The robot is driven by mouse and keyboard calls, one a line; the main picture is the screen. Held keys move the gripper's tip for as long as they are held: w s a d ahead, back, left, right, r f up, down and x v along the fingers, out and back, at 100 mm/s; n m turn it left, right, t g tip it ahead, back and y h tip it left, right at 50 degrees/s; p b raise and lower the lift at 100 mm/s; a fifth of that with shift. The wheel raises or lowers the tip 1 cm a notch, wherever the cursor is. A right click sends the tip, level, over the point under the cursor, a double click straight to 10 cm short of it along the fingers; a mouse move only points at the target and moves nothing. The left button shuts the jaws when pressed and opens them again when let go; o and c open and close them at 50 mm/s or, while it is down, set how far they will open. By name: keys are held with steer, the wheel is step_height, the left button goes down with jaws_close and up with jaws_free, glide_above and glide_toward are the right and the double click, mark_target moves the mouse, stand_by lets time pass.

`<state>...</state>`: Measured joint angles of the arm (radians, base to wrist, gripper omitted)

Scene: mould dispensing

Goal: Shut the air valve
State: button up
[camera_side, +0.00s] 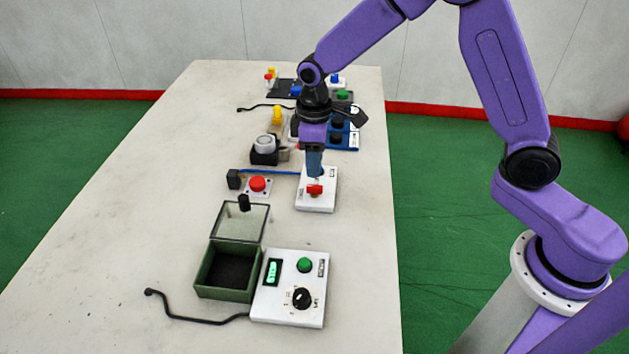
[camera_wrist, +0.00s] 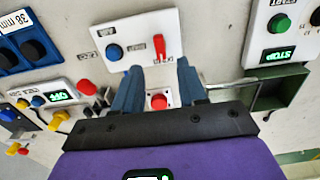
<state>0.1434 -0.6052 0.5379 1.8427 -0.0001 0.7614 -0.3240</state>
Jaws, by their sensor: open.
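A white panel (camera_side: 325,204) has a red lever (camera_side: 315,189), which I take to be the air valve; its label is too small to read. In the wrist view the red lever (camera_wrist: 159,47) stands upright in the picture, to the right of a blue knob (camera_wrist: 114,52) on the same white panel (camera_wrist: 136,28). My gripper (camera_side: 314,172) points down over the panel, close behind the lever, and hides the blue knob there. In the wrist view my gripper (camera_wrist: 158,70) has its two blue fingers apart with nothing held between them. I cannot tell whether the fingers touch the panel.
A red button (camera_side: 258,184) on a white base sits left of the panel, by a blue rod (camera_side: 270,172). A green open-lidded box (camera_side: 225,291) and a white dial unit (camera_side: 290,313) stand nearer. Several devices stand behind my gripper. The table's left side (camera_side: 150,200) is clear.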

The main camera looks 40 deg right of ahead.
mark_target(314, 186)
step_height(314, 186, down, 7)
steer(key=shift+r, duration=0.1)
steer(key=shift+c, duration=0.3)
jaws_close()
